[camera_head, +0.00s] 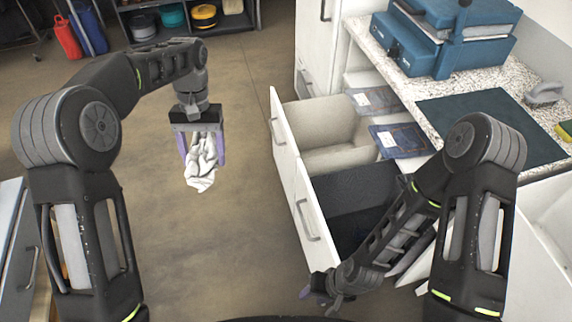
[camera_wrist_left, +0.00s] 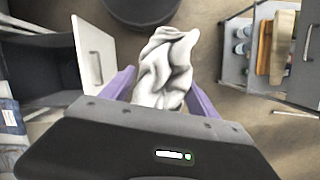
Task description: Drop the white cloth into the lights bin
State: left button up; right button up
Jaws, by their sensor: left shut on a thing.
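The white cloth (camera_head: 201,164) hangs crumpled from my left gripper (camera_head: 203,152), above open floor left of the open drawers. In the left wrist view the cloth (camera_wrist_left: 166,68) sits between the purple fingers of my left gripper (camera_wrist_left: 160,92), which is shut on it. My right gripper (camera_head: 322,287) is low by the front of the nearer open drawer (camera_head: 308,218); its fingers are too unclear to tell open from shut. I cannot tell which container is the lights bin; no label is readable.
A farther open compartment (camera_head: 318,118) is pale inside; the nearer drawer is dark inside. Blue booklets (camera_head: 402,141) lie at their right side. A speckled counter (camera_head: 408,88) holds a blue machine (camera_head: 440,45). Shelving (camera_head: 190,27) stands at the back. The floor between is clear.

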pick_arm(q)
jog(key=shift+f, duration=0.1)
jog(key=x, duration=1.4)
jog(key=shift+f, duration=0.4)
jog(key=shift+s, duration=0.1)
